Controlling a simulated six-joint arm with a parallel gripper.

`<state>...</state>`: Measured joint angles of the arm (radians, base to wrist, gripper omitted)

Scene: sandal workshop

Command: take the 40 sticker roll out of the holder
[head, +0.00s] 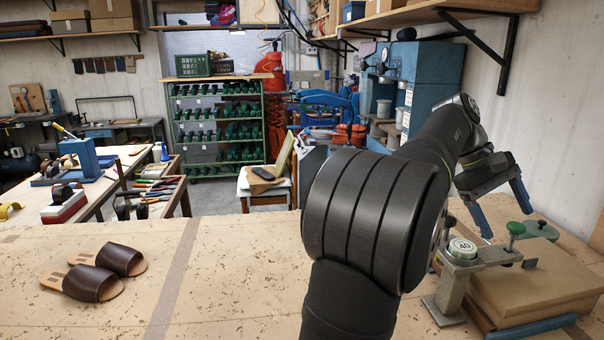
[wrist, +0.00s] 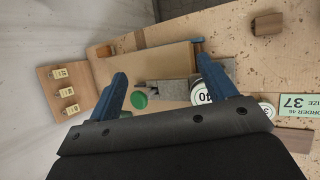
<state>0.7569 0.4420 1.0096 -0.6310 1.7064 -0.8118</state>
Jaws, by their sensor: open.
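The 40 sticker roll (head: 462,246) is white with a dark rim and sits on the grey metal holder (head: 449,285) at the right of the bench. In the wrist view the roll (wrist: 207,97) is partly covered by the right finger. My gripper (head: 507,224) has blue fingers, is open and empty, and hangs above the bench behind and to the right of the roll. In the wrist view my gripper (wrist: 159,81) spans the grey holder, with a green knob (wrist: 138,100) near the left finger.
Brown stacked boards (head: 535,285) lie right of the holder. Brown sandals (head: 95,283) rest at left. The wrist view shows an order card reading size 37 (wrist: 297,105), another white roll (wrist: 266,110), a brown block (wrist: 267,24) and a board with yellow tags (wrist: 57,92). The bench middle is clear.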

